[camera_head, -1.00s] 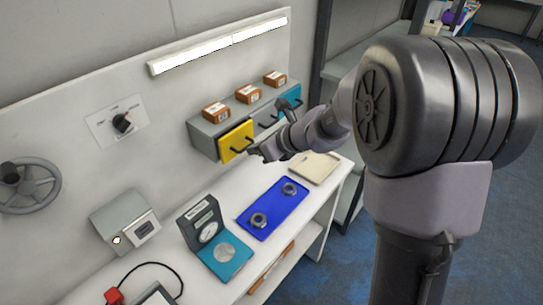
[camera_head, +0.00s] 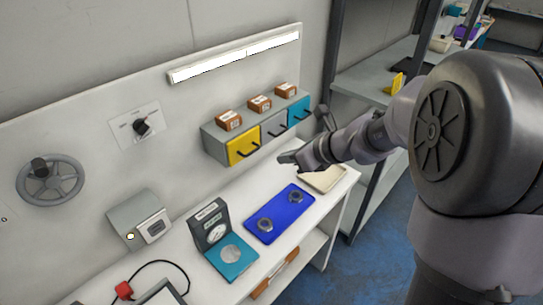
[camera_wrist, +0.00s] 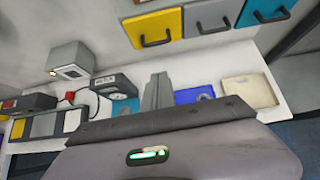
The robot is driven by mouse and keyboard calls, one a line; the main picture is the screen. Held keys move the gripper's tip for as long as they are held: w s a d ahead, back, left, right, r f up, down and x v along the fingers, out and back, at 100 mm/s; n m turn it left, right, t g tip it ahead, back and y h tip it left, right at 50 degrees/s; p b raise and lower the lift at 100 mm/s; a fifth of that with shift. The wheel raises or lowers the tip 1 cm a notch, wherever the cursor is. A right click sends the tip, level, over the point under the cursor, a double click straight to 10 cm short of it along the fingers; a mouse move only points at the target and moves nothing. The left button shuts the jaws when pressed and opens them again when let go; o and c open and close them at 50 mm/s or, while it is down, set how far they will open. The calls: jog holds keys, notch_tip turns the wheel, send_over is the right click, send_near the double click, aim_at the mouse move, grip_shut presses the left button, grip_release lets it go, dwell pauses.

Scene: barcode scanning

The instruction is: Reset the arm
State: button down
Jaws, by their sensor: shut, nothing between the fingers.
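My gripper (camera_head: 288,157) is shut and empty. In the head view it hangs in the air in front of the drawer unit and above the right part of the white workbench. In the wrist view my gripper (camera_wrist: 156,90) points toward the bench, between the teal scale and the blue tray. The drawer unit has a yellow drawer (camera_head: 243,147), a grey drawer (camera_head: 273,130) and a teal drawer (camera_head: 299,111), all looking closed. My gripper is apart from their handles.
A blue tray (camera_head: 281,219) with two metal rings lies on the bench (camera_head: 190,264). Beside it are a teal scale (camera_head: 231,268) and a beige tray (camera_head: 330,181). Small boxes (camera_head: 259,104) sit on the drawer unit. A shelf rack (camera_head: 366,88) stands at right.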

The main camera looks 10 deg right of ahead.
jog(key=s+a+f+n+g+b, duration=0.1)
jog(key=s+a+n+b, duration=0.15)
jog(key=s+n, duration=0.3)
jog(key=s+a+n+g+h+b, duration=0.1)
jog(key=s+a+n+b, duration=0.1)
jog(key=s+n+b, duration=0.3)
jog(key=s+a+f+n+b, duration=0.1)
jog(key=s+a+n, duration=0.1)
jog(key=s+n, duration=0.3)
jog(key=s+d+f+n+h+b, duration=0.1)
jog(key=s+f+n+b, duration=0.1)
jog(key=s+n, duration=0.2)
jog(key=s+d+f+n+h+b, duration=0.1)
jog(key=s+n, duration=0.3)
jog(key=s, duration=0.4)
jog(key=shift+d+f+h+b, duration=0.15)
jog(key=shift+f+h+b, duration=0.35)
jog(key=shift+f+b, duration=0.4)
jog(key=shift+n, duration=0.25)
